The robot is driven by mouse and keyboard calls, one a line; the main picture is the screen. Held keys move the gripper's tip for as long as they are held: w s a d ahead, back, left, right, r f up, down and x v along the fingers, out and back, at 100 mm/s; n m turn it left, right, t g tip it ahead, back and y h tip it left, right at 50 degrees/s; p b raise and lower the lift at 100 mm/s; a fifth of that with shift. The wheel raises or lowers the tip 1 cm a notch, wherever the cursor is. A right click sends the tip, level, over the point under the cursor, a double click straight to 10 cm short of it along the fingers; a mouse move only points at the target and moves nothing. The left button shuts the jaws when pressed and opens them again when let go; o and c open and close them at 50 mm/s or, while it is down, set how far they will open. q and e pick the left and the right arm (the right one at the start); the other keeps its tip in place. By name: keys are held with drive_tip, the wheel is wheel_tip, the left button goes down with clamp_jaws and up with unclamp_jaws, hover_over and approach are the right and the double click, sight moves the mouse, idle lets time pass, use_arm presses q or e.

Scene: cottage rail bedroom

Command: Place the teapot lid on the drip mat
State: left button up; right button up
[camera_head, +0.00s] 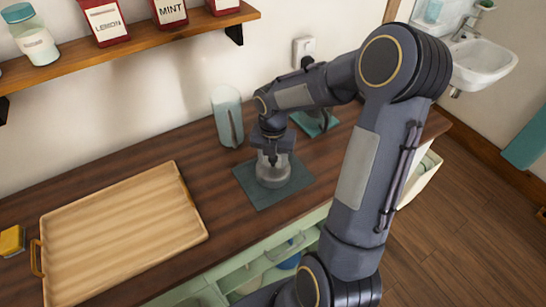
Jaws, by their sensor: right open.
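The grey teapot lid (272,176) rests on the dark teal drip mat (262,199), near the middle of the mat, on the wooden counter. My right gripper (272,158) points down right over the lid, with its fingers open on either side of the lid's top. The fingers cover part of the lid, and I cannot tell whether they touch it. My left gripper is out of view.
A wooden tray (120,238) lies on the left of the counter (217,216). A pale glass cylinder (227,115) stands behind the mat. A second teal mat (330,124) is partly hidden by my arm. A shelf (150,40) with red tins hangs above.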

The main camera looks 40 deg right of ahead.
wheel_tip(320, 180, up, 12)
drive_tip(key=s+a+m+t+y, duration=0.2)
drive_tip(key=s+a+m, duration=0.4)
drive_tip(key=m, duration=0.7)
drive_tip(key=s+a+m+t+y, duration=0.1)
drive_tip(key=s+a+m+t, duration=0.2)
drive_tip(key=s+a+m, duration=0.4)
drive_tip(key=s+m, duration=0.4)
drive_tip(key=m, duration=0.3)
drive_tip(key=shift+s+r+m+t+y, duration=0.2)
drive_tip(key=shift+r+m+t+y, duration=0.1)
drive_tip(key=shift+y, duration=0.1)
